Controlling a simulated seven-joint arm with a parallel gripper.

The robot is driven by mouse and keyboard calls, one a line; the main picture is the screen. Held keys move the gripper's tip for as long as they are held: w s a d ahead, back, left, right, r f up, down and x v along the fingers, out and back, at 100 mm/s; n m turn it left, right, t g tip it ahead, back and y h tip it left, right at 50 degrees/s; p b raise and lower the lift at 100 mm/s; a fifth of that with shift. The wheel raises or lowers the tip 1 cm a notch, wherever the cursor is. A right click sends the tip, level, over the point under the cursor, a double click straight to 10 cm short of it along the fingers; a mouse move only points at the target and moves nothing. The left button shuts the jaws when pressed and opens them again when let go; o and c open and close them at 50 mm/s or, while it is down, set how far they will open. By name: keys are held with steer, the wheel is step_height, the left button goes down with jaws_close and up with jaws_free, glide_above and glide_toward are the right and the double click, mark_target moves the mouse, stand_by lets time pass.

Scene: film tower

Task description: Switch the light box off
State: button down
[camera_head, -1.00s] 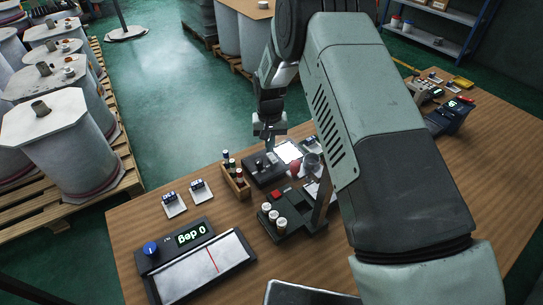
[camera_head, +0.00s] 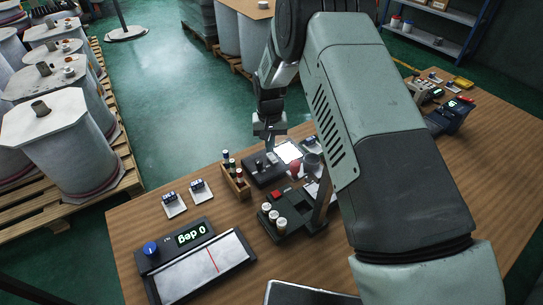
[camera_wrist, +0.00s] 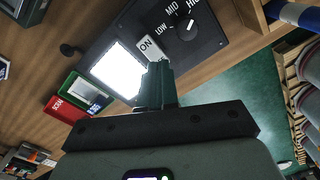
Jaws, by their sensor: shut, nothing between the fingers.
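The light box (camera_head: 264,172) is a black unit on the wooden bench with a bright white panel (camera_head: 289,152). In the wrist view the panel (camera_wrist: 119,70) glows white. Beside it are a white switch plate (camera_wrist: 148,46) marked ON and a black knob (camera_wrist: 187,27) with LOW, MID and HIGH marks. My gripper (camera_head: 270,147) points down over the box, its fingers shut and empty. In the wrist view the fingertips (camera_wrist: 158,68) are at the lower edge of the switch plate and hide part of it. I cannot tell whether they touch it.
A wooden rack (camera_head: 236,182) with small bottles stands just left of the box. A black holder with white-capped canisters (camera_head: 273,217) is in front. A device with a "0 deg" display (camera_head: 193,235) lies at the front left. Small red and green boxes (camera_wrist: 84,92) lie near the lit panel.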

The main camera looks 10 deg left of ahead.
steer(key=shift+f, duration=0.95)
stand_by(0.5)
steer(key=shift+r, duration=3.5)
